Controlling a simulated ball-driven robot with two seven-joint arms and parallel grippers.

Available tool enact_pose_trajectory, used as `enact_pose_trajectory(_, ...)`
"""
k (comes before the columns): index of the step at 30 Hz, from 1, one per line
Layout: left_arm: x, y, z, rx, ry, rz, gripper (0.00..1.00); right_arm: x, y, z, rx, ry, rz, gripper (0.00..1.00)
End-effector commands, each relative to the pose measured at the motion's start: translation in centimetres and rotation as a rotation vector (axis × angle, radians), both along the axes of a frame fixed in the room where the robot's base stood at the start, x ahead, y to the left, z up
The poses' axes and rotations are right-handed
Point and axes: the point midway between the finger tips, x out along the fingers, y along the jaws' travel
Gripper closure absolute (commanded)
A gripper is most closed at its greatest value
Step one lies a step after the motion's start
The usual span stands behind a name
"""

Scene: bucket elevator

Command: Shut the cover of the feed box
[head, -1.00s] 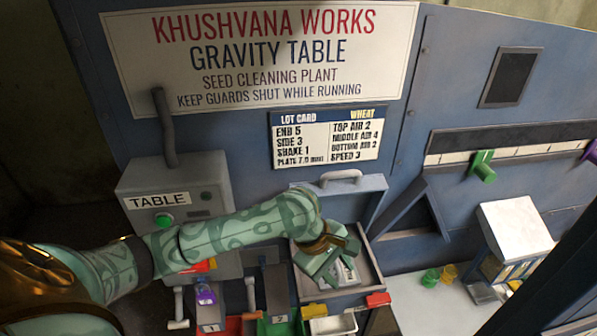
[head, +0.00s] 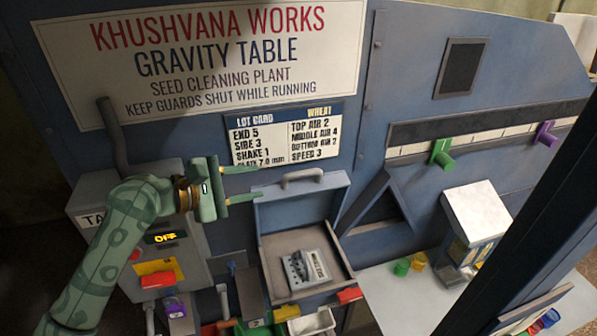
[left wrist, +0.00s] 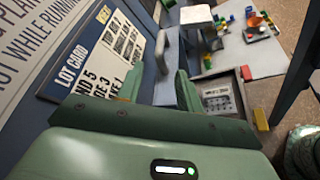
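The feed box (head: 346,280) is an open grey tray-like box low in the middle of the head view. Its cover (head: 312,212) stands upright at the back, with a grey handle (head: 302,176) on its top edge. A grey instrument (head: 308,268) lies inside the box. My left gripper (head: 250,184) is open and empty, just left of the raised cover near handle height, its fingers pointing right. In the left wrist view the handle (left wrist: 162,50) shows beyond the open fingers (left wrist: 158,82), and the instrument (left wrist: 220,100) lies lower right. My right gripper is out of view.
A control box with an OFF display (head: 165,237) and a red handle (head: 158,279) stands behind my left arm. A lot card (head: 290,132) is on the panel above the cover. A white-topped unit (head: 480,212) and small green and yellow cups (head: 402,267) are to the right.

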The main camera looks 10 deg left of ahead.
Motion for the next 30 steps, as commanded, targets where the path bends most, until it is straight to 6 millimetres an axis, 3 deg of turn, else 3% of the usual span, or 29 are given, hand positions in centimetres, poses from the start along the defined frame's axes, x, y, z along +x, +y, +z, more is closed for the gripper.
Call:
enact_pose_trajectory(9, 5.0, -6.2, -1.9, -0.005, 0.003, -0.002, 0.64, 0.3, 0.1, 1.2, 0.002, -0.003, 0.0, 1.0)
enact_pose_trajectory(15, 7.3, -8.7, -3.0, -0.002, 0.004, 0.0, 0.64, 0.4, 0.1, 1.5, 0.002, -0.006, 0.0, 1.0)
enact_pose_trajectory(29, 8.3, -9.8, -3.5, 0.002, 0.002, -0.001, 0.64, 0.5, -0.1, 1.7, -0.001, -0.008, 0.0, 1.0)
enact_pose_trajectory(30, 8.3, -9.8, -3.5, 0.002, 0.002, -0.001, 0.75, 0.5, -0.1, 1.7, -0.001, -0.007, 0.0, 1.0)
